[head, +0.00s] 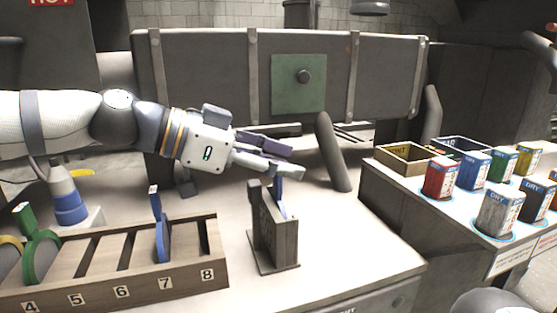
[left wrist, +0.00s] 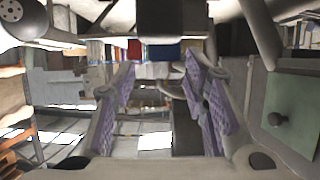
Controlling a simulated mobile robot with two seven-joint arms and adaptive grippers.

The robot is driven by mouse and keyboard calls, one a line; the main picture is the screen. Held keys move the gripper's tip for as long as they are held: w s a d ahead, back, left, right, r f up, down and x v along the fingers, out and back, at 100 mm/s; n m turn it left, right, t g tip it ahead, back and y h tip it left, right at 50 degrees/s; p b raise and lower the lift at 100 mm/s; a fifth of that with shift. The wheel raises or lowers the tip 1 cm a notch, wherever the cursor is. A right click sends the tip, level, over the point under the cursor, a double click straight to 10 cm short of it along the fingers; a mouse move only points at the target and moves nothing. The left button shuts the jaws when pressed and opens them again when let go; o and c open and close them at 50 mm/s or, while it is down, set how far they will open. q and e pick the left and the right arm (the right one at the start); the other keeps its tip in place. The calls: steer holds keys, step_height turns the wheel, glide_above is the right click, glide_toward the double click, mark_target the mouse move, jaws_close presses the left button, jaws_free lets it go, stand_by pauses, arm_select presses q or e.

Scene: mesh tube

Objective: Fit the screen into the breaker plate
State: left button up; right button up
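My left gripper (head: 292,162) reaches in from the left, just above a grey upright holder (head: 268,238) on the bench. In the left wrist view its purple-padded fingers (left wrist: 160,88) are spread apart with nothing between them. A thin blue piece (head: 279,192) stands upright in the holder, its top close to the lower finger; I cannot tell if they touch. Another blue piece (head: 161,232) stands in slot 7 of the wooden rack (head: 208,270). I cannot tell for certain which part is the screen or the breaker plate. My right gripper does not show.
Several labelled cans (head: 440,178) and open boxes (head: 402,158) stand on the right-hand table. A grey slanted post (head: 332,150) rises behind the holder. The bench right of the holder is clear.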

arm_select(q)
steer(key=shift+r, duration=0.3)
steer(key=v, duration=1.2)
steer(key=shift+r+p, duration=0.35)
steer(key=shift+r, duration=0.05)
